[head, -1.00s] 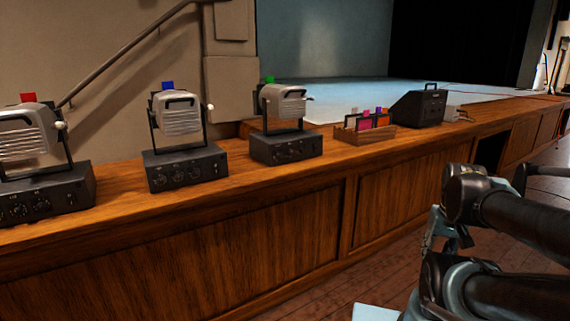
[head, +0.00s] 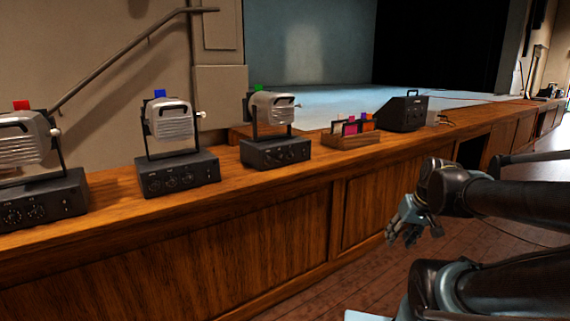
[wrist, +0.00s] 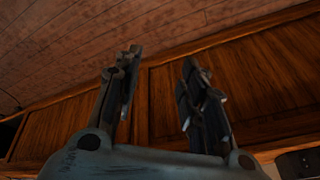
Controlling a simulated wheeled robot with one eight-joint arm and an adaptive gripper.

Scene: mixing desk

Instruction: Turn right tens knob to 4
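Three grey lamps stand on black control boxes along the wooden counter: a left box (head: 40,200) with a red tab on its lamp, a middle box (head: 178,174) with a blue tab, and a right box (head: 276,153) with a green tab. Each box has several small round knobs on its front. Their settings and labels are too small to read. My gripper (head: 402,234) is in front of the counter, right of the right box and apart from it. In the wrist view my gripper (wrist: 160,72) has its two fingers spread, with nothing between them.
The wooden counter (head: 210,240) runs across the view. A wooden card holder (head: 352,140) and a black case (head: 403,114) stand to the right of the lamps. The plank floor (head: 350,285) in front of the counter is free. A handrail slopes up the wall behind.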

